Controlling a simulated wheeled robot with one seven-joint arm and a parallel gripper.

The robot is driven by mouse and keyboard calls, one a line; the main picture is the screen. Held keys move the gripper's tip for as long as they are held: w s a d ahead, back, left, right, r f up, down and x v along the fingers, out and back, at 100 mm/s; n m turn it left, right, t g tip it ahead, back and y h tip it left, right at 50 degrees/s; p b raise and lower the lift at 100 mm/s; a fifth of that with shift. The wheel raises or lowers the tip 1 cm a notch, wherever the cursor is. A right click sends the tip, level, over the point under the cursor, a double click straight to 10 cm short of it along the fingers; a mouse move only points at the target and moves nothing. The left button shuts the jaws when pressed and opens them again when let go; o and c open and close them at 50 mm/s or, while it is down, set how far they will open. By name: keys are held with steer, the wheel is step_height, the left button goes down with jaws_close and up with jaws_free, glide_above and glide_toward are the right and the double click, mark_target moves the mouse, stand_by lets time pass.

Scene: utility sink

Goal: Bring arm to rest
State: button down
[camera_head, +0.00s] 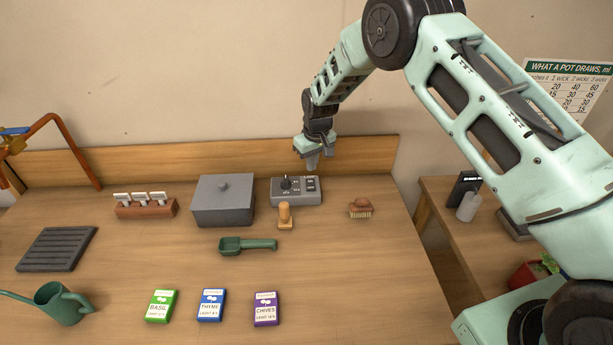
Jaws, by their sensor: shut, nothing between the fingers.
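My gripper (313,163) hangs at the end of my pale green arm, pointing down above the back right part of the wooden table. Its fingers are shut and hold nothing. It appears above or just behind the grey control box (309,198) with a dark knob; the exact gap cannot be told. My arm reaches in from the right side, bent high in front of the wall.
A grey lidded box (223,205), a wooden stamp (285,216), a brush (360,208) and a green scoop (246,245) lie near. Seed packets (211,305) and a watering can (62,303) are in front. The table's right front is clear.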

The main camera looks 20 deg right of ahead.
steer(key=s+a+r+n+b, duration=0.1)
steer(key=s+a+r+b, duration=0.1)
steer(key=s+a+r, duration=0.35)
steer(key=s+a+r+g+y+b, duration=0.1)
steer(key=s+a+r, duration=0.15)
steer(key=s, duration=0.65)
steer(key=s+a+r+n+b, duration=0.1)
steer(key=s+a+r+b, duration=0.2)
steer(key=s, duration=0.4)
steer(key=s+d+n+b, duration=0.1)
steer(key=s+d, duration=0.1)
steer(key=s, duration=1)
steer(key=s+d+r+n+h+b, duration=0.1)
steer(key=s+d, duration=0.1)
steer(key=s, duration=1)
steer(key=shift+s+d+r+g+b, duration=0.2)
steer(key=shift+d+r+g+b, duration=0.1)
steer(key=shift+g+b, duration=0.1)
